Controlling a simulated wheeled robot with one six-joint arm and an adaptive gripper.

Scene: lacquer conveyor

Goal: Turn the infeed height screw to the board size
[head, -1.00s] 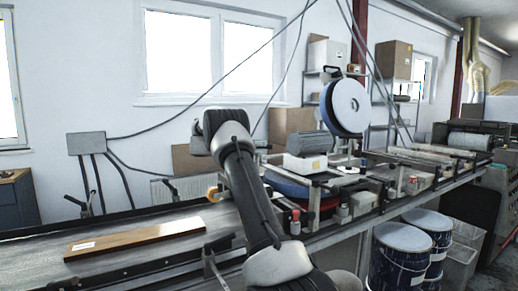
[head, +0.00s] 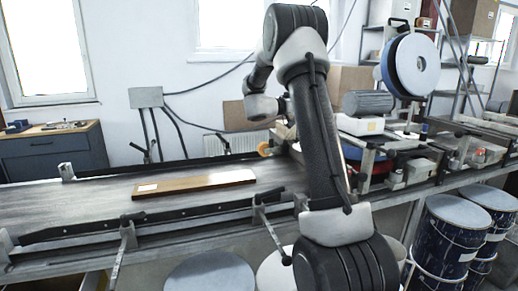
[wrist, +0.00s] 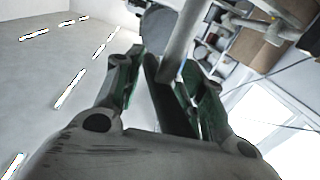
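A brown board (head: 205,181) with a white label (head: 148,187) at its left end lies flat on the grey infeed belt (head: 85,206) in the head view. I cannot make out the infeed height screw for certain. A small orange round part (head: 264,149) shows at the far side of the belt, left of my arm. My gripper (wrist: 168,72) has its two green-padded fingers apart in the wrist view. A grey post (wrist: 180,40) shows between and beyond them, and I see no grip on it. In the head view my arm mostly hides the gripper.
The machine with its blue-rimmed disc (head: 416,65) and grey motor (head: 368,103) stands right of my arm. Dark blue drums (head: 448,245) stand below at right. A black rail (head: 165,218) edges the belt's near side. A grey box (head: 146,97) with cables hangs on the wall.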

